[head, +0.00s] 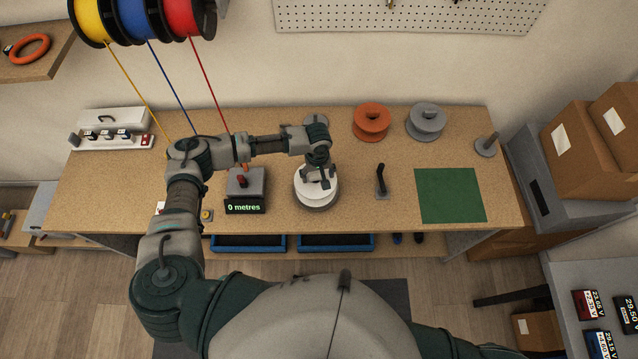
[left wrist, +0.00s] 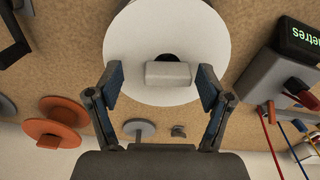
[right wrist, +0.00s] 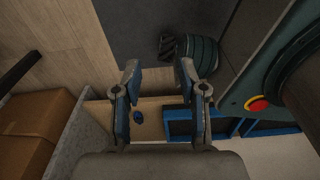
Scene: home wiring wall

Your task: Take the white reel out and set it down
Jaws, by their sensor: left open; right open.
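The white reel (head: 305,197) sits on the front middle of the wooden bench, on a grey round base. My left gripper (head: 319,180) hangs over it from above. In the left wrist view the white reel (left wrist: 150,32) fills the top middle, with a pale block (left wrist: 168,74) and a dark hole at its centre. My left gripper (left wrist: 160,88) is open, its fingers on either side of that block and apart from it. My right gripper (right wrist: 158,80) is open and empty, low over the floor and away from the reel; the head view does not show it.
A green mat (head: 450,195) lies bare at the bench's right. A black crank handle (head: 381,180) stands between mat and reel. A counter (head: 245,205) reading 0 metres stands left.

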